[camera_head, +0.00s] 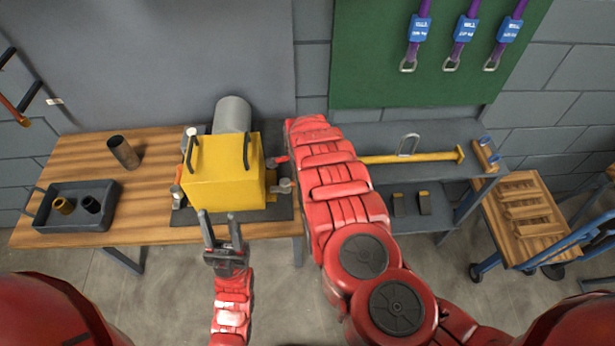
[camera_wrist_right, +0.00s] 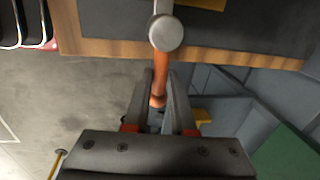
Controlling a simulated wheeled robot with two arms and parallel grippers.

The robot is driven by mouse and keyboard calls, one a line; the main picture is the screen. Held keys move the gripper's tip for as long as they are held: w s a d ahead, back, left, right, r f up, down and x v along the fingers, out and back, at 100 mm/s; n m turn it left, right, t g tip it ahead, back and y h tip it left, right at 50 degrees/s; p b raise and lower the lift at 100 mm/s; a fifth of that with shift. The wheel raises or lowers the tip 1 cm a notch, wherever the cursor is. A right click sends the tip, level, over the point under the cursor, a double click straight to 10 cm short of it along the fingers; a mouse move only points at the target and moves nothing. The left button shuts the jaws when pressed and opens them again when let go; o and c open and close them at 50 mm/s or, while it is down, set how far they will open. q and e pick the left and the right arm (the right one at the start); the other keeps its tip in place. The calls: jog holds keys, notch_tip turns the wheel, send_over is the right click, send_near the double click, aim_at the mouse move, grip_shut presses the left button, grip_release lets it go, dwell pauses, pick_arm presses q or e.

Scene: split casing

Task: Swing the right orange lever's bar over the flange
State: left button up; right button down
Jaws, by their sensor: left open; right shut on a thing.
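The yellow casing (camera_head: 222,172) sits on a dark plate on the wooden table, a grey cylinder (camera_head: 233,115) behind it. In the right wrist view, the right orange lever's bar (camera_wrist_right: 161,75) runs from a round grey knob (camera_wrist_right: 165,32) out past the table edge. My right gripper (camera_wrist_right: 159,103) is shut on its free end. In the head view my red right forearm hides that gripper and the bar; a grey knob (camera_head: 284,186) shows beside the casing. My left gripper (camera_head: 221,215) is open and empty, in front of the casing. Flange contact with the bar cannot be seen.
A dark tray (camera_head: 42,212) with two small cups and a dark cylinder (camera_head: 124,152) stand left on the table. A short red handle (camera_head: 281,159) shows right of the casing. A grey shelf with a yellow bar (camera_head: 410,158) and a wooden rack cart (camera_head: 522,208) are at the right.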

jog(key=shift+m, duration=0.3)
jog(key=c, duration=0.8)
grip_release()
jog(key=shift+s, duration=0.1)
jog(key=shift+o, duration=0.2)
jog(key=shift+r, duration=0.55)
notch_tip(320, 180, up, 16)
jog(key=s+p, duration=0.2)
jog(key=p, duration=0.2)
jog(key=shift+s+d, duration=0.15)
jog(key=shift+s, duration=0.2)
